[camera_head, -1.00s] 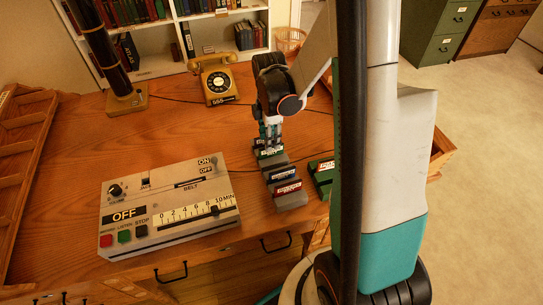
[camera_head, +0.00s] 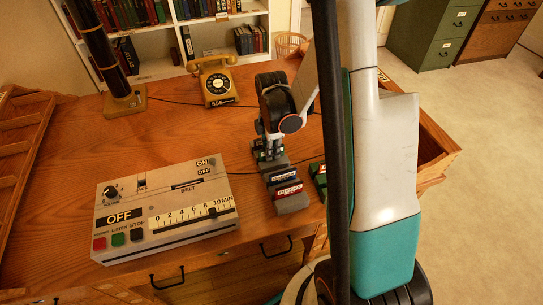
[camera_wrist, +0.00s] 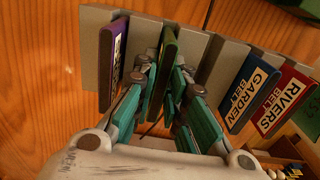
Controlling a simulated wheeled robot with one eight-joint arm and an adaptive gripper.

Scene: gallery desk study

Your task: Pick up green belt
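The green belt (camera_wrist: 168,48) stands upright in a slot of the grey rack (camera_wrist: 208,62), seen in the wrist view. My gripper (camera_wrist: 163,70) reaches down over it, with one finger on each side of the belt. The fingers look spread, and a small gap seems to show on the left side; contact on the right is unclear. In the head view my gripper (camera_head: 267,152) is at the far end of the rack (camera_head: 292,203) and hides the green belt there.
The rack also holds a purple belt (camera_wrist: 119,50), a blue GARDEN belt (camera_wrist: 250,92) and a red RIVERS belt (camera_wrist: 284,102). A belt player (camera_head: 165,210) lies left of the rack. A telephone (camera_head: 215,82) stands behind. A green item (camera_head: 319,178) is close on the right.

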